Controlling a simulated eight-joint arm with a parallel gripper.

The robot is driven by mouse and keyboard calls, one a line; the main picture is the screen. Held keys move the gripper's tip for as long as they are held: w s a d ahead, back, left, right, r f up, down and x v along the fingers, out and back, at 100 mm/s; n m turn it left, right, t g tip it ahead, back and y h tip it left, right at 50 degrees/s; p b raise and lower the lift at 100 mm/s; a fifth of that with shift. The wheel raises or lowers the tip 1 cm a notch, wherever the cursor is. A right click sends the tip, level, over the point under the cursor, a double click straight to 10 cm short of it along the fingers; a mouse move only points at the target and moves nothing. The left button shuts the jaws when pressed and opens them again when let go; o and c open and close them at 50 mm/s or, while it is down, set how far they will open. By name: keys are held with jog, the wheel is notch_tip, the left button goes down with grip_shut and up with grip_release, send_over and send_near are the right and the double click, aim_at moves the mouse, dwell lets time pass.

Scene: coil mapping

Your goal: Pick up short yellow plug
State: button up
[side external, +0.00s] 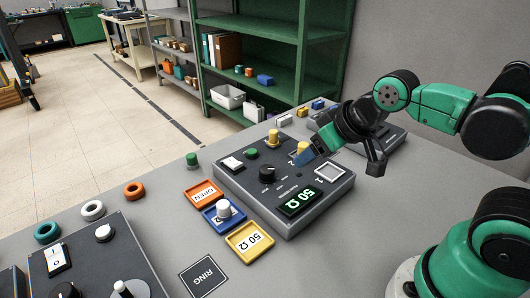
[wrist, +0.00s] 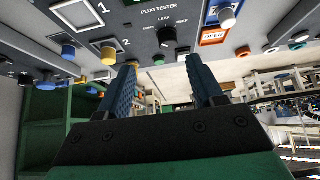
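Two yellow plugs show in the side view. One yellow plug (side external: 303,147) is right beside my fingers and partly hidden. The other yellow plug (side external: 273,137) stands upright to its left, near the far edge of the tester. I cannot tell which is the short one. In the wrist view a yellow plug (wrist: 108,53) stands at the square marked 2, beyond and left of my fingers. My gripper (side external: 307,157) is low over the tester's far right part. In the wrist view my gripper (wrist: 163,80) has its blue fingers apart with nothing between them.
Orange, blue and yellow trays (side external: 249,241) lie in front, with a white plug (side external: 223,208). Several rings and another panel lie left. Small blocks stand behind.

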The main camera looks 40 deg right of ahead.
aim_at(308, 144)
jog(key=shift+o, duration=0.2)
